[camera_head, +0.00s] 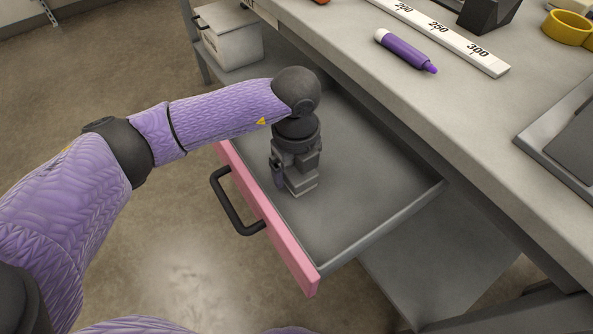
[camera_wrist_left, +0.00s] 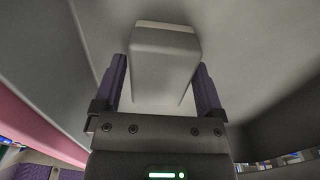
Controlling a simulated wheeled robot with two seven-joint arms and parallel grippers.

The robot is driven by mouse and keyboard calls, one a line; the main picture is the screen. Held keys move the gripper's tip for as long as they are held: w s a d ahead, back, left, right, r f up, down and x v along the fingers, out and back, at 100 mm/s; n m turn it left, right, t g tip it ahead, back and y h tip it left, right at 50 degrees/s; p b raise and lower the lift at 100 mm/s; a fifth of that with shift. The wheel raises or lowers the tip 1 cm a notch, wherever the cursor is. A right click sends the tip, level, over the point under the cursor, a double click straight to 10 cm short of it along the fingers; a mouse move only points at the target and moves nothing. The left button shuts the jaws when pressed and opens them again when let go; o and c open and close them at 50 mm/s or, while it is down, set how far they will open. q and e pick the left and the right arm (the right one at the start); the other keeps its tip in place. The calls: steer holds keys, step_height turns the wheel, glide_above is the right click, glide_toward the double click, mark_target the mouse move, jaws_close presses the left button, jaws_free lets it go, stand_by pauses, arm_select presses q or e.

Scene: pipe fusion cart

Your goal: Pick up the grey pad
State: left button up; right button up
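The grey pad (camera_wrist_left: 165,65) is a small block with a paler end. It is inside the open drawer (camera_head: 365,205), and part of it shows below my left gripper in the head view (camera_head: 304,187). My left gripper (camera_head: 292,180) reaches down into the drawer near its pink front. In the left wrist view its two purple fingers (camera_wrist_left: 161,88) stand apart, one on each side of the pad. A narrow gap shows beside the pad, so the gripper looks open around it. My right gripper is in neither view.
The drawer's pink front (camera_head: 265,220) has a black handle (camera_head: 237,203). The worktop (camera_head: 440,100) overhangs the drawer's back and holds a purple marker (camera_head: 405,50), a white ruler (camera_head: 440,35), yellow tape (camera_head: 567,28) and a grey tray (camera_head: 535,137). A pale bin (camera_head: 233,45) stands behind.

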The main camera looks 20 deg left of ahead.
arm_select(q)
steer(key=c, duration=0.9)
steer(key=shift+r, duration=0.4)
step_height(320, 180, up, 9)
steer(key=p, duration=0.5)
steer(key=shift+r, duration=0.1)
